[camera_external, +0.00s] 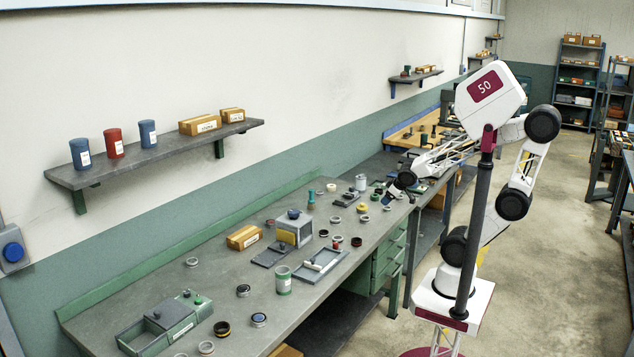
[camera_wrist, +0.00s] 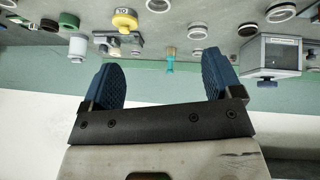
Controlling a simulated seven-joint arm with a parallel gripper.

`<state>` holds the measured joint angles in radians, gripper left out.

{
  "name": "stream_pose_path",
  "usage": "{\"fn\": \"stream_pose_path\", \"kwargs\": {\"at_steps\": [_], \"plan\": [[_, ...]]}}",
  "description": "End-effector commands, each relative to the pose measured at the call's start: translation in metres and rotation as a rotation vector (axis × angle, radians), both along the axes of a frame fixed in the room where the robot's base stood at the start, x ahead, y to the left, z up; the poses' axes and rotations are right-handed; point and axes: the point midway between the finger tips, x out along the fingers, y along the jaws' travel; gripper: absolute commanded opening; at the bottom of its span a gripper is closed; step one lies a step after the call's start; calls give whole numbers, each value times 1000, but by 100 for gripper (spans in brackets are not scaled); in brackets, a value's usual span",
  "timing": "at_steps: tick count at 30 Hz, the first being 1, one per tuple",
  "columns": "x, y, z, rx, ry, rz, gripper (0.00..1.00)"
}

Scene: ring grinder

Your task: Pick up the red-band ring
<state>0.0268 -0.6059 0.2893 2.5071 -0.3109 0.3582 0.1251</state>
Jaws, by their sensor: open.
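My gripper (camera_wrist: 163,82) is open, with its two dark blue fingers wide apart and nothing between them in the wrist view. I cannot pick out a red band on any ring in the wrist view.
Several other rings lie scattered over the workbench (camera_external: 225,285). A grey box-shaped machine (camera_external: 294,231) also shows in the wrist view (camera_wrist: 271,56). A shallow grey tray (camera_external: 322,268), a green-banded can (camera_external: 283,280) and a yellow-brown box (camera_external: 244,237) stand nearby. A wall shelf (camera_external: 160,155) hangs behind.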

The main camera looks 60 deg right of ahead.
Motion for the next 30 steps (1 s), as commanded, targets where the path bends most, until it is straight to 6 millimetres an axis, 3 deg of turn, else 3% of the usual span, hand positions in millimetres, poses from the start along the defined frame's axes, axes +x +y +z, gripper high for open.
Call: {"fn": "stream_pose_path", "kwargs": {"at_steps": [6,15,22,30], "plan": [[29,8,-32,-19,-148,118,85],[48,39,-75,40,-331,331,85],[42,75,-106,159,-442,511,85],[16,114,-135,348,-530,693,85]]}}
